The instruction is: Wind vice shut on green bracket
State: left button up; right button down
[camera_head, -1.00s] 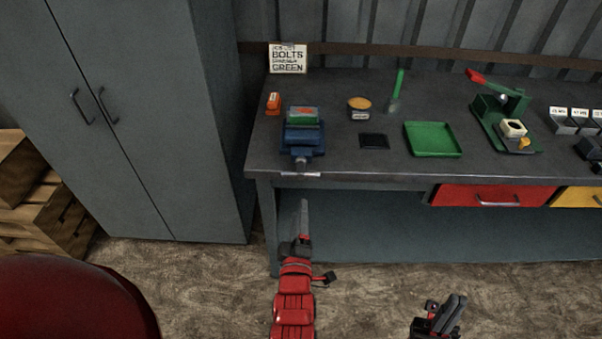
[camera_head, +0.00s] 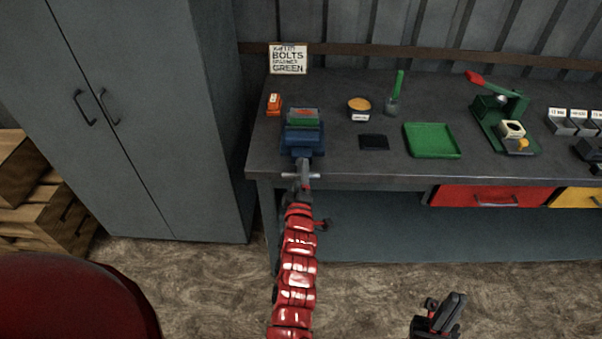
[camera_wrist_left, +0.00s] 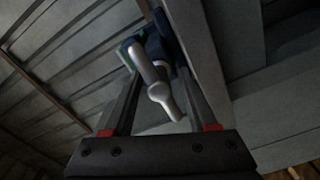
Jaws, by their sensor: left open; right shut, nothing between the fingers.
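The blue vice (camera_head: 302,139) stands at the bench's front left edge. The green bracket (camera_head: 303,117) sits at its top, between or on the jaws; I cannot tell how tightly. The vice's pale handle bar (camera_head: 288,175) sticks out in front of the bench edge. My left gripper (camera_head: 304,172) is at the handle, its fingers open. In the left wrist view the silver handle (camera_wrist_left: 158,85) lies between the two open fingers, with part of the blue vice (camera_wrist_left: 165,45) behind it. My right gripper (camera_head: 452,310) is shut and empty, low in front of the bench.
On the bench (camera_head: 340,172) are an orange item (camera_head: 274,104), a round tub (camera_head: 359,108), a dark pad (camera_head: 374,142), a green tray (camera_head: 432,140) and a green press (camera_head: 503,120). A grey cabinet (camera_head: 150,110) stands close on the left. A red drawer (camera_head: 490,196) is under the bench.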

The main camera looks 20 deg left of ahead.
pick_arm(q)
grip_shut()
dwell(0.5)
